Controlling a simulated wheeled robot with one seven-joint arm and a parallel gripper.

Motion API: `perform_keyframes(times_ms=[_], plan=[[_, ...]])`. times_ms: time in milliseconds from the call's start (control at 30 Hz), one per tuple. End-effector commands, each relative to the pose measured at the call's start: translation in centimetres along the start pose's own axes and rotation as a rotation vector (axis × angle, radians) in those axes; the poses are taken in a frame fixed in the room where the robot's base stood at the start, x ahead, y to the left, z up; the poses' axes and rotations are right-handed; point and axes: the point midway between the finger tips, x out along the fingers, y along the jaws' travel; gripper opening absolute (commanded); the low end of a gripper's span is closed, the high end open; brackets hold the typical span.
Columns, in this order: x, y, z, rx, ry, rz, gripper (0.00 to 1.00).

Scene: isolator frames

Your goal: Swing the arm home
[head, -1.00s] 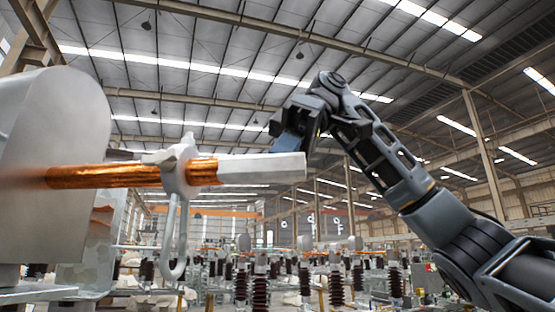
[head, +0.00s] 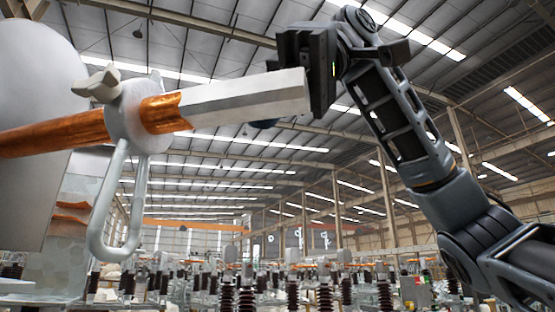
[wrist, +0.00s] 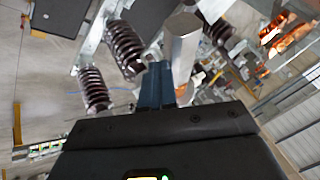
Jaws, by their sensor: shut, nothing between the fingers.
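The isolator arm is a copper rod (head: 70,132) with a pale grey flat-sided bar (head: 240,98) on its right end. A grey collar (head: 125,115) with a hanging loop (head: 100,225) sits between them. In the head view the bar runs up to the right and its free end lies against or just in front of my dark wrist. In the wrist view my gripper's blue fingers (wrist: 155,85) are together and empty, close beside a grey bar (wrist: 182,50). Contact cannot be told.
A large rounded grey housing (head: 30,90) stands at the left, behind the rod. Several brown ribbed insulators (head: 247,300) stand in the background. In the wrist view, ribbed insulators (wrist: 122,45) stand beyond the fingers over a grey floor. Open air lies below the bar.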

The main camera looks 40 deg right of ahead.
Motion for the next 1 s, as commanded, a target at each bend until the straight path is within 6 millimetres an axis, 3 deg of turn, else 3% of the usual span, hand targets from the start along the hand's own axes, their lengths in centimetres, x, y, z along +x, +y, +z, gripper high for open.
perform_keyframes(times_ms=[500, 700, 1000], plan=[[5.0, -10.7, 1.2, -0.017, -0.009, -0.006, 0.0], [6.2, -12.8, 1.0, -0.014, -0.008, -0.007, 0.0], [6.7, -13.5, 0.9, -0.012, -0.008, -0.007, 0.0]])
